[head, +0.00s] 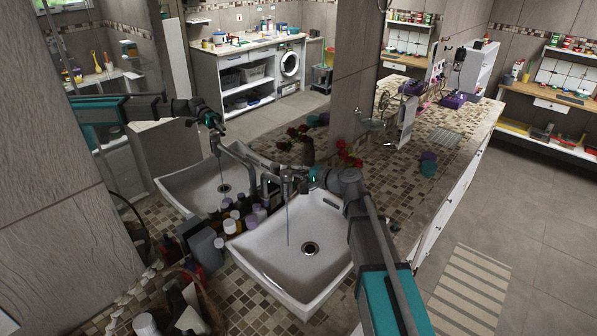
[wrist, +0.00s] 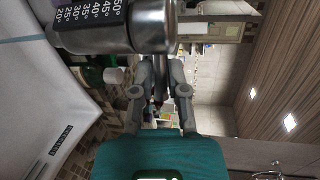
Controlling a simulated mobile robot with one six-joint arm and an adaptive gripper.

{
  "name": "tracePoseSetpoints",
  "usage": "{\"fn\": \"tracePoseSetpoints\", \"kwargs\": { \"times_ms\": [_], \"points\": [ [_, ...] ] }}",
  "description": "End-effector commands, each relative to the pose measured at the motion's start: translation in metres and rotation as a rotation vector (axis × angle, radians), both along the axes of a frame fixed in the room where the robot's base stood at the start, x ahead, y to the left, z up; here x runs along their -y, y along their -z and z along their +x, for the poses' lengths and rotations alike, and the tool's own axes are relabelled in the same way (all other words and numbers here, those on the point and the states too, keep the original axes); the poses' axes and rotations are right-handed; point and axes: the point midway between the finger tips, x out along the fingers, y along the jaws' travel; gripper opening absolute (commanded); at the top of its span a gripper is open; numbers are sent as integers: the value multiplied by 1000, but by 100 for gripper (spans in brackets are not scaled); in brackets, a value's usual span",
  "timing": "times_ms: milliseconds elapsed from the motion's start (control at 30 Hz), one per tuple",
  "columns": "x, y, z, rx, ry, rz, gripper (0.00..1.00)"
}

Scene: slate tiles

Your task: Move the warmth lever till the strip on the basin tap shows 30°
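The basin tap (head: 286,178) is grey metal and stands at the back of the white basin (head: 262,262) in the head view. In the wrist view the tap body (wrist: 150,25) fills the top, close to my fingertips. Its dark strip (wrist: 90,27) carries white marks from 20° to 50°; I cannot make out which one is indicated. My gripper (head: 314,178) is at the tap's right side. In the wrist view its two fingers (wrist: 163,68) are partly spread, tips near the tap body. The warmth lever is not clearly distinguishable, and contact with it cannot be told.
A mirror left of the tap reflects the basin and my arm. Several bottles and jars (head: 232,224) crowd the basin's left side. Red flowers (head: 347,155) stand behind the tap.

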Motion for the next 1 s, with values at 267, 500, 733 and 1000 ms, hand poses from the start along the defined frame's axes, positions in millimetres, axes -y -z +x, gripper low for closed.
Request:
{"fn": "tracePoseSetpoints", "kwargs": {
  "times_ms": [267, 500, 733, 1000],
  "points": [
    [0, 0, 0, 1, 0, 1, 50],
    [0, 0, 1, 0, -1, 1, 50],
    [0, 0, 3, 1, -31, 0, 50],
    [-3, 0, 8, 0, -134, 1, 50]
  ]
}}
